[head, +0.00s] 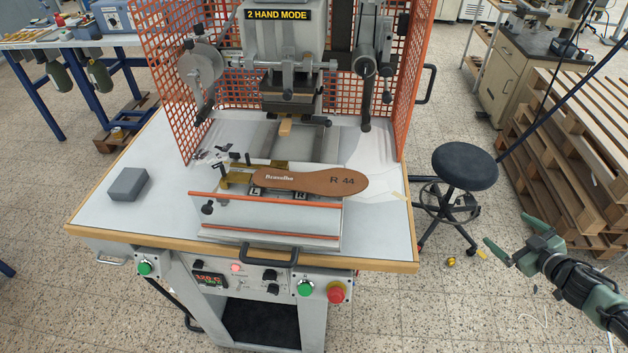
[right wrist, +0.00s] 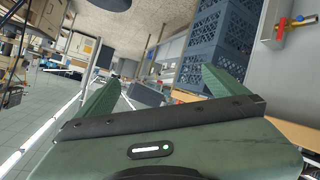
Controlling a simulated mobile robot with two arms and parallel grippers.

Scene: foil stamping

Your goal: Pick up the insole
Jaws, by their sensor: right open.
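My right gripper (head: 513,237) is at the right of the head view, out past the table's right edge and well away from the insole. Its green fingers are apart with nothing between them, as the right wrist view also shows (right wrist: 160,92). My left gripper does not show.
The stamping machine (head: 290,70) stands over the table, with orange mesh guards (head: 167,80) at its sides. A grey block (head: 128,184) lies on the table's left. A black stool (head: 464,166) stands right of the table, near pallets (head: 565,150). The table's right front corner is clear.

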